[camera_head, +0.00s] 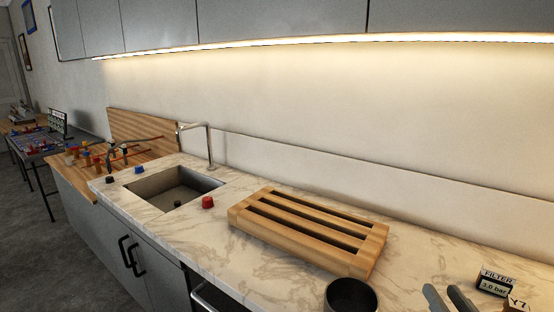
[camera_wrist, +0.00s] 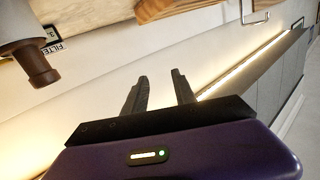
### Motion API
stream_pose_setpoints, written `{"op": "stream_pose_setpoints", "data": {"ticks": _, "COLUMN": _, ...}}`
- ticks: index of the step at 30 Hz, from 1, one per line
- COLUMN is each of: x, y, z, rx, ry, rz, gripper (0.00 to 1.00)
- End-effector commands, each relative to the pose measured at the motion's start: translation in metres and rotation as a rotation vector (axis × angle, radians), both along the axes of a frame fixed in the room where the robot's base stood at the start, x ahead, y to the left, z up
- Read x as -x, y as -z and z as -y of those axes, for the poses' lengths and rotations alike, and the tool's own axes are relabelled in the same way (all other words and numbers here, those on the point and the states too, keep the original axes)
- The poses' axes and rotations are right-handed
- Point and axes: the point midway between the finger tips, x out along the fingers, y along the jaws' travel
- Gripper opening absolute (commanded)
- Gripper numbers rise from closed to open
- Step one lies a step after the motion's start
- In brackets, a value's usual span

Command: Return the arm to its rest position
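My gripper (camera_wrist: 160,76) shows in the wrist view with its two dark fingers apart and nothing between them. Two finger-like shapes at the bottom right edge of the head view look like its fingertips (camera_head: 447,294), above or in front of the marble counter (camera_head: 420,255). Most of my arm is out of sight, so its full pose cannot be told.
A slatted wooden rack (camera_head: 375,245) and a dark cup (camera_head: 350,297) are left of the fingers. A "FILTER 3.0 bar" label (camera_head: 497,282) and a Y7 tag (camera_head: 517,303) are at right. A sink (camera_head: 178,190), tap (camera_head: 209,145) and red cap (camera_head: 208,202) are farther left.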

Motion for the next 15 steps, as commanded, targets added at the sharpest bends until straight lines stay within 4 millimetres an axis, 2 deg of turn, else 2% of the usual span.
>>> {"op": "stream_pose_setpoints", "data": {"ticks": 1, "x": 0.012, "y": 0.010, "z": -0.002, "rx": -0.007, "ry": 0.022, "rz": 0.012, "gripper": 0.33}}
{"op": "stream_pose_setpoints", "data": {"ticks": 6, "x": 0.058, "y": 0.033, "z": -0.009, "rx": -0.014, "ry": 0.084, "rz": 0.070, "gripper": 0.33}}
{"op": "stream_pose_setpoints", "data": {"ticks": 15, "x": 0.151, "y": 0.066, "z": -0.036, "rx": 0.017, "ry": 0.107, "rz": 0.099, "gripper": 0.33}}
